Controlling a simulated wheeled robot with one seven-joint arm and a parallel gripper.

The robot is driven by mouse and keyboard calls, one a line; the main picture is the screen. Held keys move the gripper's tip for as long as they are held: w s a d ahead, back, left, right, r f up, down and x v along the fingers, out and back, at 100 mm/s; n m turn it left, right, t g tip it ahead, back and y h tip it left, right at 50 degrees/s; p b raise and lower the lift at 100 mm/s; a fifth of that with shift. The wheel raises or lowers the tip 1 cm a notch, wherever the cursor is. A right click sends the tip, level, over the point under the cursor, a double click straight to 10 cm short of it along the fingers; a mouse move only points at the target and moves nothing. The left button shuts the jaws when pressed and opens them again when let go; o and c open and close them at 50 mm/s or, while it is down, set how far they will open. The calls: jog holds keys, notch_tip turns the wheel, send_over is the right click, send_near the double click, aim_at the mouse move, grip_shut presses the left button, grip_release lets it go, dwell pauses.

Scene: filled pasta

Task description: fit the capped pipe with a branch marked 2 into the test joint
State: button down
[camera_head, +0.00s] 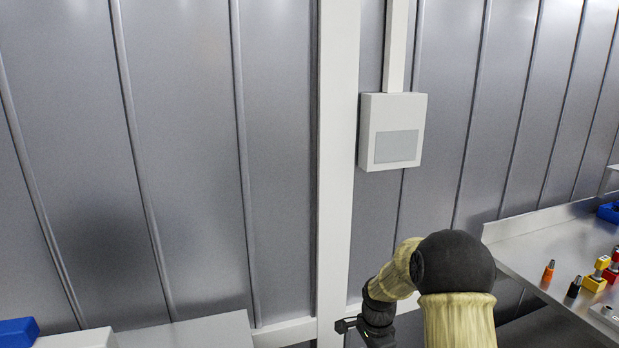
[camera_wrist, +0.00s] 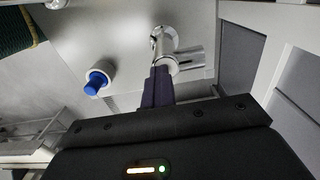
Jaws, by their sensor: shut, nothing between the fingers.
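My gripper (camera_wrist: 157,78) is shut and empty; its dark fingers sit together in the wrist view. Just beyond the fingertips is a shiny metal pipe fitting (camera_wrist: 166,42) with a round end and a side piece, standing on a pale surface. The fingers overlap it in the picture; I cannot tell whether they touch it. To its left is a white round piece with a blue end (camera_wrist: 97,84). No mark 2 is readable, and I cannot tell which piece is the capped pipe or the test joint. In the head view, my arm hides much of the low middle.
A metal counter (camera_head: 545,245) at right holds an orange-topped piece (camera_head: 548,272), a black piece (camera_head: 573,288), yellow and red blocks (camera_head: 597,275) and a blue bin (camera_head: 609,212). A blue object (camera_head: 18,331) is at lower left. A white wall box (camera_head: 392,132) hangs above my arm.

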jog(key=shift+a+r, duration=0.1)
jog(key=shift+r, duration=0.45)
jog(key=shift+w, duration=0.1)
jog(key=c, duration=1.7)
grip_release()
notch_tip(320, 180, up, 17)
jog(key=b, duration=0.2)
jog(key=shift+r, duration=0.2)
